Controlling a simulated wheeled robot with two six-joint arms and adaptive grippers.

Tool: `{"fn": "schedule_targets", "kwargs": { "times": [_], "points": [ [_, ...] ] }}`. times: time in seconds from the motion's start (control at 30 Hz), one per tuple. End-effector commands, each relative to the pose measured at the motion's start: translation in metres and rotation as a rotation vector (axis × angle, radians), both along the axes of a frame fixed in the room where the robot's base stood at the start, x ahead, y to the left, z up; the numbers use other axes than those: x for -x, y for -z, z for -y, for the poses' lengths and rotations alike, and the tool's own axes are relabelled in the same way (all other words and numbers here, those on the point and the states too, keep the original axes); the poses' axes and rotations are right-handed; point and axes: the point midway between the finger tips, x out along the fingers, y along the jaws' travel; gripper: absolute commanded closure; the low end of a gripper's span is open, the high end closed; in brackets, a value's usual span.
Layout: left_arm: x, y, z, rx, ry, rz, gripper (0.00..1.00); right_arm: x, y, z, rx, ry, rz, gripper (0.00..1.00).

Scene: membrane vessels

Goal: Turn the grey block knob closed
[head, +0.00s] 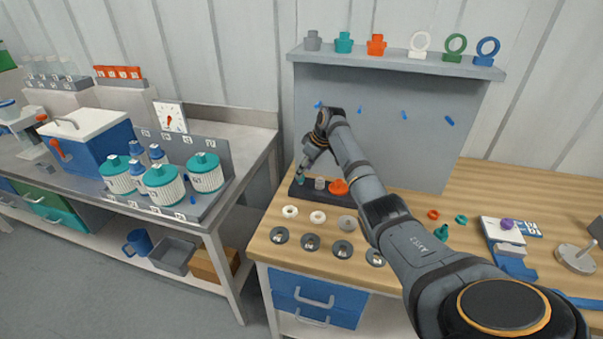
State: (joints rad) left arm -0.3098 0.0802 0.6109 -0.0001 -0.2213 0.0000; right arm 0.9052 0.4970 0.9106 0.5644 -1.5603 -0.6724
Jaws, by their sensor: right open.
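A dark block (310,195) lies on the wooden bench and bears a row of small knobs. The grey knob (320,184) is in the middle of the row, and an orange knob (338,187) stands to its right. My right gripper (301,172) reaches down at the left end of the block, to the left of the grey knob and apart from it. It is open; a teal part shows at its tips, and I cannot tell whether they touch it. The way the grey knob is turned is too small to tell. My left gripper is not in view.
White and grey rings (317,217) and several dark round discs (310,242) lie in front of the block. A shelf (400,62) with coloured fittings hangs behind. Small loose parts (441,232) lie right of my arm. White-and-teal vessels (164,187) stand on the left bench.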

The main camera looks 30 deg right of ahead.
Motion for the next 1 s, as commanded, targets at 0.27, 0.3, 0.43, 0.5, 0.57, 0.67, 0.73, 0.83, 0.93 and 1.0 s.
{"fn": "schedule_targets", "kwargs": {
  "times": [0.27,0.3,0.43,0.5,0.57,0.67,0.73,0.83,0.93,1.0],
  "points": [
    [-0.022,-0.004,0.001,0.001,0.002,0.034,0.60,-0.012,0.030,-0.005,0.000,0.000,0.001,0.50],
    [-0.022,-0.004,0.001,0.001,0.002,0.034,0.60,-0.012,0.031,-0.006,0.000,0.000,0.001,0.50],
    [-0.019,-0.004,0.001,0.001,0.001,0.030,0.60,-0.012,0.032,-0.006,0.001,-0.001,0.001,0.50],
    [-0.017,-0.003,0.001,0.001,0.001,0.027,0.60,-0.012,0.032,-0.006,0.001,-0.001,0.001,0.50],
    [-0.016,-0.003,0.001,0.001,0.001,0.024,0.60,-0.012,0.032,-0.005,0.001,-0.001,0.001,0.54],
    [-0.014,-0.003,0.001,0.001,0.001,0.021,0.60,-0.012,0.032,-0.005,0.000,0.000,0.001,0.67],
    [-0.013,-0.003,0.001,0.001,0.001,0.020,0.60,-0.012,0.031,-0.005,0.000,0.000,0.001,0.77],
    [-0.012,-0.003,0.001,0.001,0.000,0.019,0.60,-0.012,0.031,-0.005,0.000,0.000,0.001,0.90],
    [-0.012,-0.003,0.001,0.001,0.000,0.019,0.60,-0.012,0.031,-0.005,0.000,0.000,0.001,1.00],
    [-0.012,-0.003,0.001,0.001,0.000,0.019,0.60,-0.012,0.031,-0.005,0.000,0.000,0.001,1.00]
  ]
}}
